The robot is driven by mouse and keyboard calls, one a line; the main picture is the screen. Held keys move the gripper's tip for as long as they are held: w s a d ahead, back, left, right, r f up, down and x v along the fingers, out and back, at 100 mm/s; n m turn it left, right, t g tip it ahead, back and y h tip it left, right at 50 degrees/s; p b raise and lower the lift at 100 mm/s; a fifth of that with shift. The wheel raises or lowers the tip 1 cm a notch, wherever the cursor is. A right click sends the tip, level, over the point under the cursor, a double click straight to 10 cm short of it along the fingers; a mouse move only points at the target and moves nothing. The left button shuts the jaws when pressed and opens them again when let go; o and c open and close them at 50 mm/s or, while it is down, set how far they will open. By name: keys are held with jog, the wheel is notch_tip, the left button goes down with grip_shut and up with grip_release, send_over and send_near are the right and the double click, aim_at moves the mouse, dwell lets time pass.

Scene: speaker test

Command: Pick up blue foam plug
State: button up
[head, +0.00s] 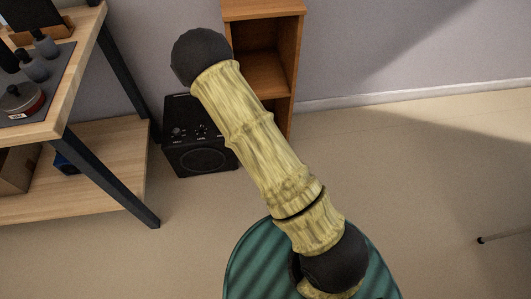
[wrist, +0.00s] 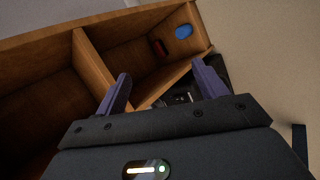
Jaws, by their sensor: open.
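A blue oval piece (wrist: 183,31), which looks like the blue foam plug, shows in the wrist view near the top, in the end compartment of a wooden shelf unit (wrist: 84,62). My gripper (wrist: 162,86) is open, its two dark purple fingers wide apart with nothing between them. The plug lies beyond the fingertips, above and slightly right of the middle of the gap, well apart from them. In the head view my arm crosses the middle; my gripper and the plug cannot be made out there.
A small dark red object (wrist: 159,48) lies beside the blue piece. A black speaker (head: 202,142) stands on the floor against the wooden shelf unit (head: 263,12). A workbench (head: 75,95) with dark items stands at left. Floor at right is mostly clear.

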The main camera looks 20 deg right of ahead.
jog(key=w+f+n+t+h+b, duration=0.1)
jog(key=f+n+t+b, duration=0.4)
jog(key=f+n+b, duration=0.4)
jog(key=w+f+n+t+h+b, duration=0.1)
jog(key=f+n+t+b, duration=0.4)
jog(key=f+n+b, duration=0.5)
notch_tip(320, 180, down, 18)
jog(key=w+b, duration=0.1)
jog(key=b, duration=0.6)
jog(key=shift+d+b, duration=0.2)
jog(key=shift+b, duration=0.15)
jog(key=shift+w, duration=0.15)
